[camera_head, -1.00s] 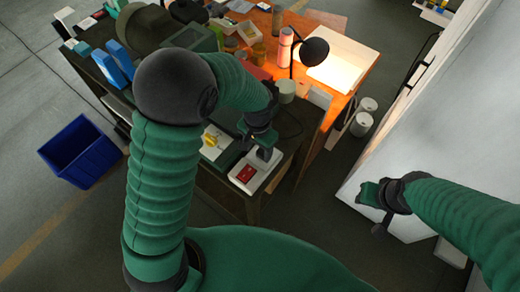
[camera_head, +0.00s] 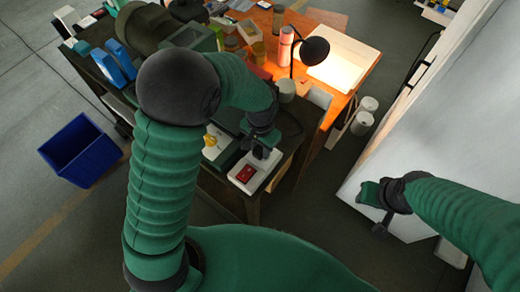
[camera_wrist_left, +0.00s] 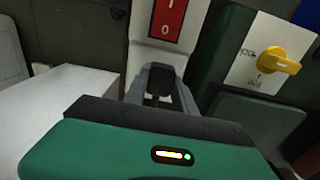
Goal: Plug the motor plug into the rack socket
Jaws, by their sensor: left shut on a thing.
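My left gripper (camera_head: 262,148) is over the far end of a white box with a red switch (camera_head: 246,173), at the near edge of the dark bench. In the left wrist view its fingers (camera_wrist_left: 158,92) are shut on the black motor plug (camera_wrist_left: 159,77). The plug is in front of the white box (camera_wrist_left: 150,52), below the red switch (camera_wrist_left: 168,18). The white box (camera_head: 264,172) seems to be the rack socket; its openings are hidden by plug and gripper. I cannot tell whether the plug touches it. My right gripper (camera_head: 378,207) is by the pale cabinet, away from the bench.
A yellow knob (camera_wrist_left: 281,60) on a white plate is right of the socket in the wrist view. A black lamp (camera_head: 311,50) and a pink bottle (camera_head: 286,45) stand on the lit wooden table. A blue bin (camera_head: 82,150) is on the floor at left.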

